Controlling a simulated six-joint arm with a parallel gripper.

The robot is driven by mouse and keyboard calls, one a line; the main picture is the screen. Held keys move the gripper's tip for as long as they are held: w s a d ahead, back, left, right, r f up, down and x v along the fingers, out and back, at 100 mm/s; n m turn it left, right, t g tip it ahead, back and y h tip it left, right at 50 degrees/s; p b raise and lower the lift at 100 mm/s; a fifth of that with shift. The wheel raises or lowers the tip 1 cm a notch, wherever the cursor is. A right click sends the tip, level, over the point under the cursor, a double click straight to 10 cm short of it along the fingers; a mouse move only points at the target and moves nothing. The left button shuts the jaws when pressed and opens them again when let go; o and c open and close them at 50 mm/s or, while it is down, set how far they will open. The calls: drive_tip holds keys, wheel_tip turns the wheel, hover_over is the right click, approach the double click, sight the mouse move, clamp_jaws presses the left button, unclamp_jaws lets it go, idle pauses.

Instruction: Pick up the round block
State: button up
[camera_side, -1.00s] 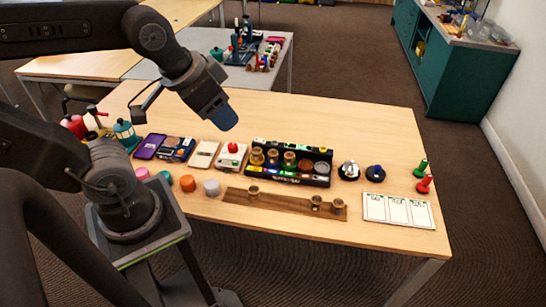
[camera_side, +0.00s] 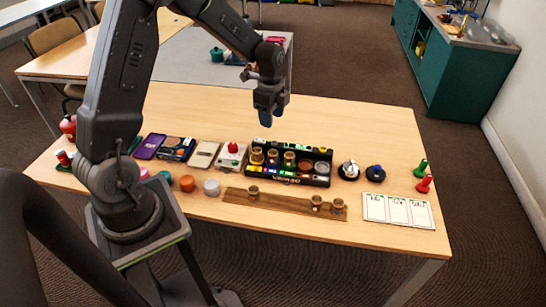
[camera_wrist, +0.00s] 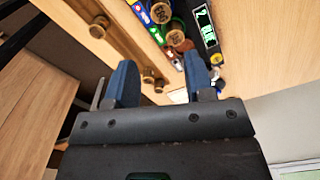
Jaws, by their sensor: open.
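Several small round blocks stand in a row near the front left of the table: an orange one (camera_side: 187,183), a pale grey one (camera_side: 211,187), a teal one (camera_side: 165,177) and a pink one (camera_side: 143,173). Which of them is the round block I cannot tell. My gripper (camera_side: 271,117) is open and empty, pointing down above the table, behind and to the right of these blocks. In the wrist view my gripper (camera_wrist: 161,84) shows two blue fingers spread apart with nothing held between them.
A black rack (camera_side: 312,181) with brass pieces stands below my gripper in the side view. In front of it lies a wooden strip (camera_side: 285,202) with brass knobs. A white card (camera_side: 398,211) and red and green pegs (camera_side: 421,169) are at the right. The table's back right is clear.

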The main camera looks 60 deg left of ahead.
sight(273, 152)
drive_tip(key=f, duration=0.9)
drive_tip(key=shift+w+a+f, duration=0.1)
drive_tip(key=shift+a+f, duration=0.1)
drive_tip(key=shift+w+d+f, duration=0.1)
drive_tip(key=shift+d+f, duration=0.05)
drive_tip(key=shift+f, duration=1.2)
drive_tip(key=shift+d+f, duration=0.1)
drive_tip(key=shift+f, duration=1.25)
drive_tip(key=shift+c, duration=0.2)
drive_tip(key=c, duration=0.6)
